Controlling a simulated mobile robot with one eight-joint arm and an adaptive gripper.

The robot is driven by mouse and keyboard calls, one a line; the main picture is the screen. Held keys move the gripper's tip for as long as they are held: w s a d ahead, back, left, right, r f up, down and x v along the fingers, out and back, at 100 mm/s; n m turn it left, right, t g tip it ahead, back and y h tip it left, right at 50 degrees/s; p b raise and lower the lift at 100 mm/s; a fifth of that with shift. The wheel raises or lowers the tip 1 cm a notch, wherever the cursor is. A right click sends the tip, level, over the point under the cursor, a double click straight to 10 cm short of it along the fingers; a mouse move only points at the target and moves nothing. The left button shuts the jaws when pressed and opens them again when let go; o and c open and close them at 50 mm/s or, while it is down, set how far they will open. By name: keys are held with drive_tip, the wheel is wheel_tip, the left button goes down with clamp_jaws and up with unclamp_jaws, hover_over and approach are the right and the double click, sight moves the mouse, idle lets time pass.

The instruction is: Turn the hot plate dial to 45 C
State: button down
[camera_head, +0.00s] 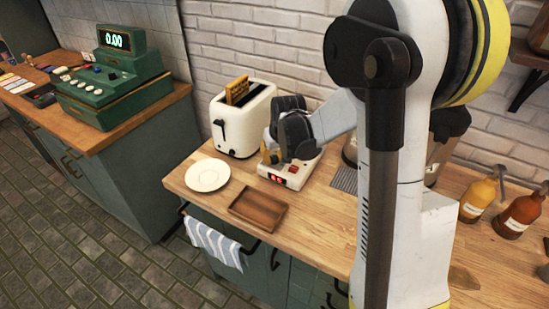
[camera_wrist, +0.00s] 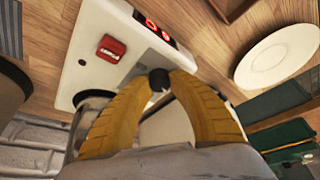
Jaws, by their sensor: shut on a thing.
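The hot plate (camera_head: 291,177) is a white box on the wooden counter, with a red lit display (camera_head: 278,179) and a red switch (camera_head: 293,169) on its front. In the wrist view the hot plate (camera_wrist: 85,70) fills the upper left, with its display (camera_wrist: 160,31) and switch (camera_wrist: 111,48); the digits are too small to read. A small dark dial (camera_wrist: 158,79) shows between the yellow fingertips of my gripper (camera_wrist: 158,91), which is shut on it. In the head view my gripper (camera_head: 272,153) is over the hot plate and hides the dial and much of its top.
A white toaster (camera_head: 236,131) with bread stands close behind and left of my gripper. A white plate (camera_head: 207,175) and an empty wooden tray (camera_head: 258,209) lie at the front left. Sauce bottles (camera_head: 520,214) stand at the right. A green cash register (camera_head: 108,88) is on another counter.

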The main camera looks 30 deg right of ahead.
drive_tip(key=m, duration=0.2)
drive_tip(key=m+h, duration=0.1)
drive_tip(key=m, duration=0.1)
drive_tip(key=shift+a+g+h, duration=0.1)
drive_tip(key=shift+g+h, duration=0.2)
drive_tip(key=shift+m+g+h+b, duration=0.35)
drive_tip(key=shift+m+g+h, duration=0.2)
drive_tip(key=shift+m, duration=1.55)
drive_tip(key=c, duration=1.1)
unclamp_jaws()
drive_tip(key=shift+c, duration=0.2)
drive_tip(key=v, duration=1.2)
